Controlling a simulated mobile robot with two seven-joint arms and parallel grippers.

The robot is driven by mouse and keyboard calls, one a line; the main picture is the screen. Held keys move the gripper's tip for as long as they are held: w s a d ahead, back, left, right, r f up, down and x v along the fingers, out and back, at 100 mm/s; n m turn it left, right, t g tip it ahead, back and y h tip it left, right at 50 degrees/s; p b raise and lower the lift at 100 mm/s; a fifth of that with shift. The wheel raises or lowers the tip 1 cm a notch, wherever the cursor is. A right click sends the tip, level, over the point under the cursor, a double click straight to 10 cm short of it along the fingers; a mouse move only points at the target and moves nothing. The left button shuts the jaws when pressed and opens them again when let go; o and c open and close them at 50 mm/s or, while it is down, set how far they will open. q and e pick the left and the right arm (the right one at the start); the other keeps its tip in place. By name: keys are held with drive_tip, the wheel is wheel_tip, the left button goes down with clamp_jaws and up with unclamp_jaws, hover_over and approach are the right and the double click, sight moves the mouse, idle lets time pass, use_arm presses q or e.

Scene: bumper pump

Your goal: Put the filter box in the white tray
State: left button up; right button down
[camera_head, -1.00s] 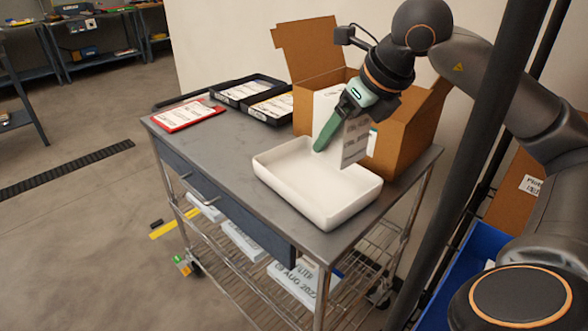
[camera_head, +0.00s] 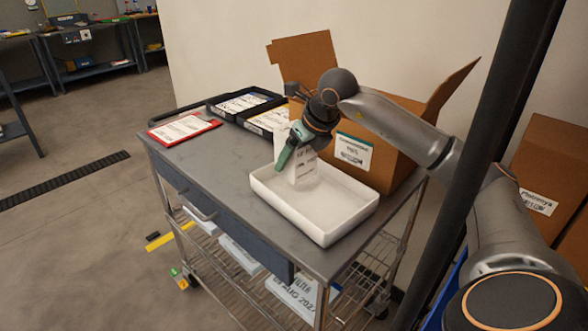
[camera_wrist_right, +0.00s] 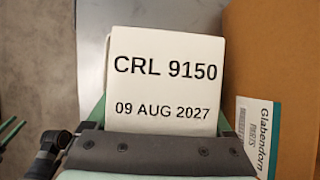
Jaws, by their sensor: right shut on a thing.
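The filter box (camera_head: 302,166) is a white box with black print, reading CRL 9150 and 09 AUG 2027 in the right wrist view (camera_wrist_right: 165,80). My right gripper (camera_head: 288,160) is shut on it and holds it upright over the back left part of the white tray (camera_head: 325,228). The box's lower end is within the tray's outline; I cannot tell whether it touches the tray floor. The tray is shallow, rectangular and otherwise empty, at the front right of the grey cart top. My left gripper is in neither view.
An open cardboard box (camera_head: 385,160) stands right behind the tray, flaps up. Black trays (camera_head: 232,108) with labelled packs and a red clipboard (camera_head: 184,129) lie at the cart's back left. The cart top (camera_head: 215,165) is bare left of the tray. A dark post (camera_head: 490,140) rises at the right.

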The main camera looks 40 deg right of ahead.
sight(307, 149)
drive_tip(key=shift+w+f, duration=0.25)
drive_tip(key=shift+w+d+f, duration=0.1)
drive_tip(key=shift+w+f, duration=0.05)
drive_tip(key=shift+f, duration=1.45)
drive_tip(key=shift+f+b, duration=0.2)
drive_tip(key=shift+b, duration=0.15)
unclamp_jaws()
drive_tip(key=shift+r, duration=0.3)
drive_tip(key=p+v, duration=0.1)
drive_tip(key=v, duration=1)
drive_tip(key=shift+s+r, duration=0.3)
